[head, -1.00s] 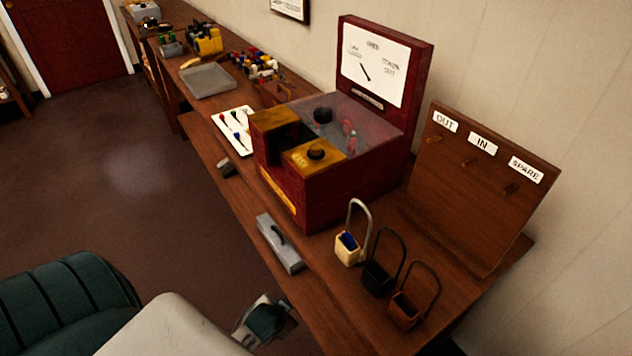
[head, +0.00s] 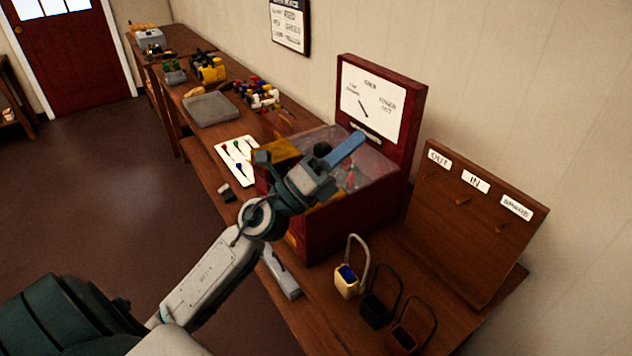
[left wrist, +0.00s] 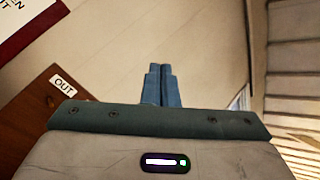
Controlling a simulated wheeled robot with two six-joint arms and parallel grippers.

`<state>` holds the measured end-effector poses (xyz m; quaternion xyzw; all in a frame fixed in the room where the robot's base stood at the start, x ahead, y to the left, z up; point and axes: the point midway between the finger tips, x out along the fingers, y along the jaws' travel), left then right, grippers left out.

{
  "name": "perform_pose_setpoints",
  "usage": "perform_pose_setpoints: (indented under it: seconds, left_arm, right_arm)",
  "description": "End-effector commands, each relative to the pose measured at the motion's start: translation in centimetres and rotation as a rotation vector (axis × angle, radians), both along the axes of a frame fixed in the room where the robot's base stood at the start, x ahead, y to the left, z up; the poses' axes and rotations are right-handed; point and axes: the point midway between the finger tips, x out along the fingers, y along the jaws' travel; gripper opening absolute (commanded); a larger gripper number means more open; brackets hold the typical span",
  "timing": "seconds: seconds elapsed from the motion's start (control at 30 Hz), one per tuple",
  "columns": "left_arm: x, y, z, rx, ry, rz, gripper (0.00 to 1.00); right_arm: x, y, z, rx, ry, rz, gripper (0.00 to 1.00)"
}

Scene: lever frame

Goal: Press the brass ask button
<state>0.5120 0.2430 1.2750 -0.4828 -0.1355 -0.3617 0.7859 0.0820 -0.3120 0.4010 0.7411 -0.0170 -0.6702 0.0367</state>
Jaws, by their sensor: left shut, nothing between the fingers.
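The dark red cabinet (head: 345,222) stands on the bench with a clear-topped case and an upright dial board (head: 375,100). The brass plate with the round ask button is hidden behind my left gripper and wrist; only a sliver of brass-coloured plate shows beside them. My left gripper (head: 358,138) is above the cabinet, its blue fingers shut and empty, pointing up and right toward the dial board. In the left wrist view the fingers (left wrist: 161,70) are together with nothing between them. I cannot tell any contact with the cabinet. My right gripper is not in view.
A grey handled block (head: 282,276) lies by the front edge.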

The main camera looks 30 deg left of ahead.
Motion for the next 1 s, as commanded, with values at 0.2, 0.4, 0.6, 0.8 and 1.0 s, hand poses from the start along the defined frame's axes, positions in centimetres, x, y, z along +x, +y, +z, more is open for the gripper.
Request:
perform_pose_setpoints:
  seconds: [0.2, 0.4, 0.6, 0.8, 1.0]
  left_arm:
    - [1.7, -3.9, -1.2, 0.771, -0.193, -0.059, 0.00]
    - [5.1, 0.4, -5.0, 1.445, -0.161, -0.045, 0.00]
    - [6.9, 8.1, -6.0, 1.888, 0.023, -0.008, 0.00]
    - [6.9, 12.2, -5.7, 2.050, 0.150, 0.006, 0.00]
    - [6.9, 12.5, -5.8, 2.063, 0.164, 0.005, 0.00]
  right_arm:
    - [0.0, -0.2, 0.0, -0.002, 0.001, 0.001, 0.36]
    - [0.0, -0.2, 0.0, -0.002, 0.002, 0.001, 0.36]
    - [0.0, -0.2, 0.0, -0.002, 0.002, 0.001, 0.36]
    - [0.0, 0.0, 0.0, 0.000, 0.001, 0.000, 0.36]
    - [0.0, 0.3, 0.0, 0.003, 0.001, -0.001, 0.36]
